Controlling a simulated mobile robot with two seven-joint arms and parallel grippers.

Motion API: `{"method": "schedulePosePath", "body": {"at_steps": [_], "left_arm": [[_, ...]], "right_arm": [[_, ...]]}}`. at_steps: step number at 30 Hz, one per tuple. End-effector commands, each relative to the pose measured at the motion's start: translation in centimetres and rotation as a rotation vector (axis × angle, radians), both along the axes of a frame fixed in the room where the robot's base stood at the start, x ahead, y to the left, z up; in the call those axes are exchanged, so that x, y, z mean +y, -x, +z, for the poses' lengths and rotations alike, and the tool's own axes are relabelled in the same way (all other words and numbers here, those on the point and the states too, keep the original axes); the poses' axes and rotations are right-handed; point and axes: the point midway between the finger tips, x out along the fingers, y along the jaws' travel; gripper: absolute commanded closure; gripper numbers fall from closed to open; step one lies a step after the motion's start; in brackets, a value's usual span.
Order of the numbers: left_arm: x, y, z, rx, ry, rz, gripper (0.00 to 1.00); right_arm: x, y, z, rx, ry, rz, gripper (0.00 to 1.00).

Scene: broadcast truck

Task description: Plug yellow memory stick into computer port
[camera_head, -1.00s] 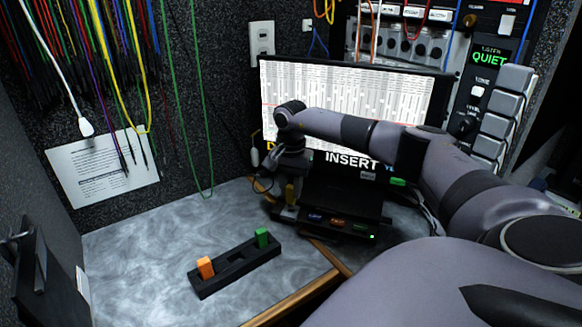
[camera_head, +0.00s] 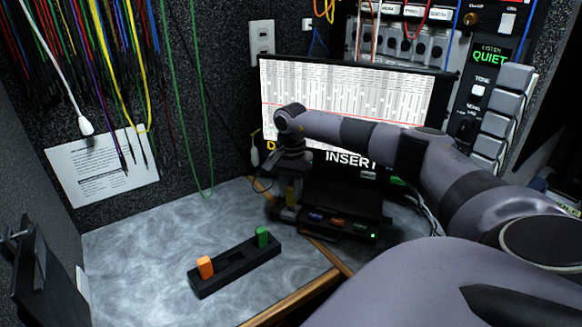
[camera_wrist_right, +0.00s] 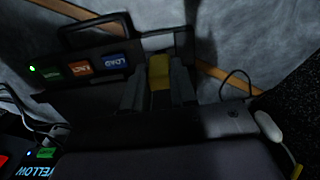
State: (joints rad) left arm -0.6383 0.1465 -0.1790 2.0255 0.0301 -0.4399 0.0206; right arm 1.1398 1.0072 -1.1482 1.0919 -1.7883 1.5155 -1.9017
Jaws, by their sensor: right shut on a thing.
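The yellow memory stick (camera_head: 291,194) is upright between the fingers of my right gripper (camera_head: 288,206). In the wrist view the yellow stick (camera_wrist_right: 160,72) sits between the two dark fingers (camera_wrist_right: 158,88), which are shut on it. The gripper is at the left end of the black computer unit (camera_head: 340,227), which has blue, orange and green labelled buttons on its front. In the wrist view this unit (camera_wrist_right: 98,78) lies to the left of the stick. The port is hidden or too dark to make out, and I cannot tell whether the stick touches it. My left gripper is not in view.
A black holder (camera_head: 232,268) on the grey table carries an orange stick (camera_head: 205,267) and a green stick (camera_head: 262,237), with empty slots between. A monitor (camera_head: 350,100) stands behind the unit. Cables hang at the back left. The table left of the holder is clear.

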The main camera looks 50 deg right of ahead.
Motion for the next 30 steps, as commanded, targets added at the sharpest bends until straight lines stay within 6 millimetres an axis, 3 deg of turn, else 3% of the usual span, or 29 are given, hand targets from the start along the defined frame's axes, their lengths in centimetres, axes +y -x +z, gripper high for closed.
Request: {"method": "schedulePosePath", "body": {"at_steps": [21,22,24,30], "left_arm": [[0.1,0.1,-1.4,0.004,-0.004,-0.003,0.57],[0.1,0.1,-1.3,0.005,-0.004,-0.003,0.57],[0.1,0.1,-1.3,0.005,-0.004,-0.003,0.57],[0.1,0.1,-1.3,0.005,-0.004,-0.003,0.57]], "right_arm": [[0.0,0.0,-1.9,0.001,0.0,0.0,1.0],[0.0,0.0,-1.8,0.0,0.0,0.0,0.64],[0.0,0.0,-1.8,0.0,0.0,0.0,0.44],[0.0,0.0,-1.8,0.0,0.0,0.0,0.44]]}}
